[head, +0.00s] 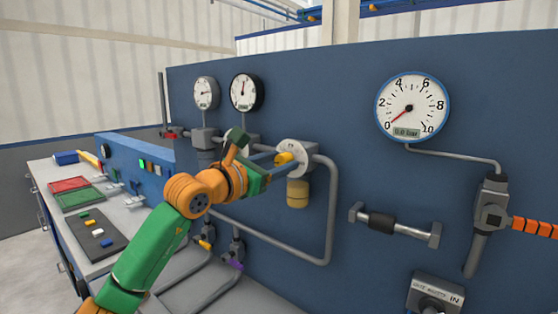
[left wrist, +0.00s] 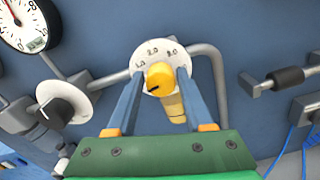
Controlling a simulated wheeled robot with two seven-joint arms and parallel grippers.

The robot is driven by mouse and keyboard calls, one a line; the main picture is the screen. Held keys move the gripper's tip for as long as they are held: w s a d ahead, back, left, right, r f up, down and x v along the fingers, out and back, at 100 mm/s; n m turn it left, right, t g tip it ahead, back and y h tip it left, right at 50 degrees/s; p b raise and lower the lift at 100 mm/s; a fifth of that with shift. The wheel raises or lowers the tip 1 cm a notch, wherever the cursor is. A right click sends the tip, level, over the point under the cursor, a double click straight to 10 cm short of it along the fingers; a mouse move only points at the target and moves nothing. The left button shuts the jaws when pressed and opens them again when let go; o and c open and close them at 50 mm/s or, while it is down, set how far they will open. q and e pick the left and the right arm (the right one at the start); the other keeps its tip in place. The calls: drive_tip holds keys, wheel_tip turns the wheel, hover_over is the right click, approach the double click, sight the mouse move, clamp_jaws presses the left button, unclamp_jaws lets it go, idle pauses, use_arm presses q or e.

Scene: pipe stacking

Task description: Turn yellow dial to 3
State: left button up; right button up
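The yellow dial (head: 284,158) sits on a round white scale plate (head: 297,149) on the blue panel. In the left wrist view the dial (left wrist: 160,78) has a dark mark toward its lower left, and small numbers run along the plate's upper edge. My left gripper (left wrist: 159,74) is open, with one blue finger on each side of the dial. Gaps show between the fingers and the knob, and I cannot tell any contact. In the head view the left gripper (head: 279,160) reaches the dial from the left. My right gripper is not in view.
A large gauge (head: 412,107) has its needle near 0. Two smaller gauges (head: 207,93) are at the upper left. A grey pipe (head: 331,210) bends around the dial's right side. A yellow cylinder (head: 298,193) hangs below the dial. A dark knob (left wrist: 57,109) is left of it.

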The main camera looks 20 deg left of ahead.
use_arm(q)
drive_tip(key=shift+s, duration=0.1)
clamp_jaws()
drive_tip(key=shift+r, duration=0.1)
